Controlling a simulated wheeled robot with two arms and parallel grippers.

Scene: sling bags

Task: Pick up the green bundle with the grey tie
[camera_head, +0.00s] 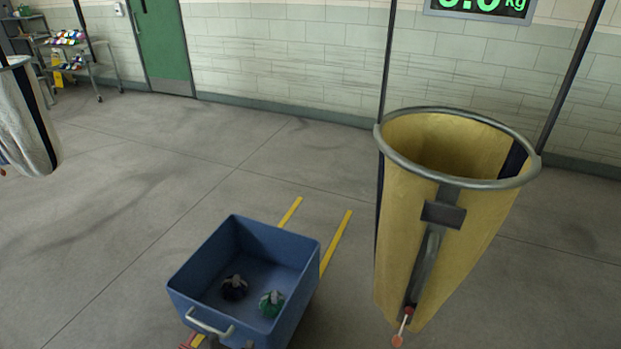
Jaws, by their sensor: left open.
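The green bundle with the grey tie (271,305) lies on the floor of a blue bin (196,262), toward its near right side. A dark bundle (234,290), also with a grey tie, lies to its left and slightly farther back. My left gripper (232,344) just shows at the bottom edge of the view, by the near side of the bin. It is open and apart from both bundles; most of it is cut off. My right gripper is not in view.
A tall yellow sling bag (440,240) with a grey metal rim hangs to the right of the bin. A whitish bag (28,120) hangs at the far left. The bin has a metal handle (209,324) in front. Yellow floor lines (336,240) run behind it. Open floor lies to the left.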

